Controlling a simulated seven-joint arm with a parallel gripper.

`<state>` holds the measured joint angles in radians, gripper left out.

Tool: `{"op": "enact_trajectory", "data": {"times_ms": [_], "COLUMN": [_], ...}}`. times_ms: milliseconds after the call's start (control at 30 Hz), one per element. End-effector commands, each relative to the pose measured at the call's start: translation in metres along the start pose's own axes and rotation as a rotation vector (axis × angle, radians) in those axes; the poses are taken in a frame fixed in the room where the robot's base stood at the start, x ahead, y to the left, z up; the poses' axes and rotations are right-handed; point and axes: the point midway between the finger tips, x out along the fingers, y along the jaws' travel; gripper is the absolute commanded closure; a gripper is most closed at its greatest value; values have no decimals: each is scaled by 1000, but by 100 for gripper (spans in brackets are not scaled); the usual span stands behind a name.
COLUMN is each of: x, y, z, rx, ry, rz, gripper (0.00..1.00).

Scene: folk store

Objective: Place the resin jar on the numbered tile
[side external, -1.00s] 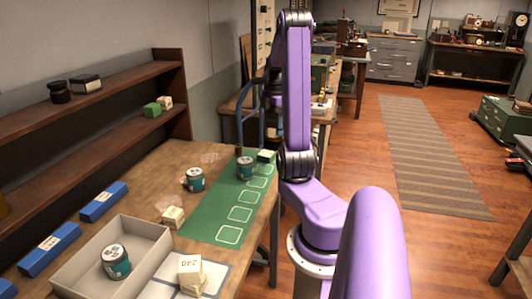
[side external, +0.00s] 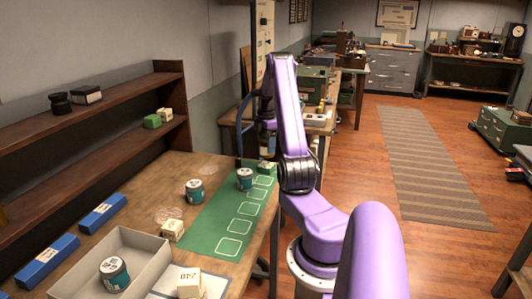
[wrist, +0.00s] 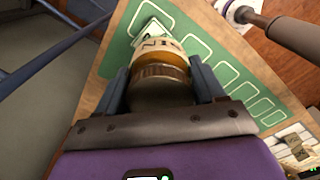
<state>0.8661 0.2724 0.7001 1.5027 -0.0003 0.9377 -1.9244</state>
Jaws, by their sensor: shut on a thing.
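My gripper (wrist: 160,85) is shut on a jar (wrist: 160,70) in the wrist view. The jar has a ridged brown part, a golden band and a pale side with partly readable letters. It appears above the far end of a green mat (wrist: 112,52); contact below is hidden. The mat (side external: 203,243) has a row of white outlined squares. I cannot read a number on any square, so I cannot tell the numbered tile.
Teal-labelled jars stand on the mat (side external: 244,180), on the bench (side external: 195,191) and in a grey tray (side external: 114,275). Pale boxes (side external: 190,284) stand in front. The mat's middle is clear.

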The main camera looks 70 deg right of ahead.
Motion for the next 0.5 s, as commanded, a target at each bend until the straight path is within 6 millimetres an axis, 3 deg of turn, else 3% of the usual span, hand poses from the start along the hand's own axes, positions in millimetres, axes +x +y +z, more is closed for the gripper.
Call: {"op": "enact_trajectory", "data": {"times_ms": [233,500], "x": [10,41], "y": [8,8], "z": [2,3], "rx": [0,1], "ry": [0,0], "rz": [0,0], "gripper": [73,73]}}
